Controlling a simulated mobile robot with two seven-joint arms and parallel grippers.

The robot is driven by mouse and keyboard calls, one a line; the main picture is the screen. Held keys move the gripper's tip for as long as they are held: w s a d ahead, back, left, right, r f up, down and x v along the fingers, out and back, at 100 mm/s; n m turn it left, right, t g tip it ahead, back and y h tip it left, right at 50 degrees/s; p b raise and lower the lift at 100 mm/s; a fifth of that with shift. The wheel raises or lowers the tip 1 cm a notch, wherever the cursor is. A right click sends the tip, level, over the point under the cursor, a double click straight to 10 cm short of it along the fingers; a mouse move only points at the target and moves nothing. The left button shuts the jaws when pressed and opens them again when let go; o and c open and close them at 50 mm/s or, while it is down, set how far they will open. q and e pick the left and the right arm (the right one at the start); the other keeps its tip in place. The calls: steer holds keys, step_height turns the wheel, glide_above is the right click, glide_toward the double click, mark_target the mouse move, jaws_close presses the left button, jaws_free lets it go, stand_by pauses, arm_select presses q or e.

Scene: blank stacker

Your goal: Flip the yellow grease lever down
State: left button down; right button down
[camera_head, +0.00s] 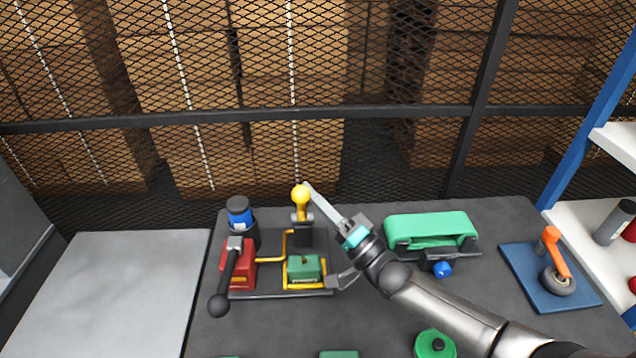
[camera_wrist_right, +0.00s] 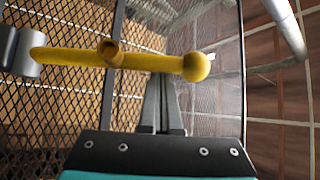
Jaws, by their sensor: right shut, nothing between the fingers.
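The yellow grease lever (camera_head: 301,200) stands upright with its ball knob at the top, on a dark post at the back of the lubrication unit. In the right wrist view the lever (camera_wrist_right: 150,61) crosses the picture, its ball at the right end. My right gripper (camera_head: 310,187) is shut and empty, its fingertips close beside the ball knob. In the right wrist view my shut fingers (camera_wrist_right: 163,82) reach up to the lever near the ball. I cannot tell whether they touch it. My left gripper is not in view.
A red block (camera_head: 238,264) with a black-knobbed handle and a blue-banded canister (camera_head: 239,214) stand left of the lever. A green block (camera_head: 304,268) sits in front. A green belt unit (camera_head: 430,229) and a caster on a blue plate (camera_head: 519,277) are right. Mesh fence stands behind.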

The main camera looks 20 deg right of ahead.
steer(key=shift+s+f, duration=0.1)
stand_by(0.3)
steer(key=s+a+f+n+y+b, duration=0.1)
steer(key=s+f+b, duration=0.4)
steer(key=shift+s+a+f+n+y, duration=0.25)
steer(key=shift+a+f+n+y, duration=0.05)
steer(key=shift+a+f, duration=0.05)
stand_by(0.4)
stand_by(0.4)
step_height(320, 180, up, 20)
steer(key=p, duration=0.4)
stand_by(0.5)
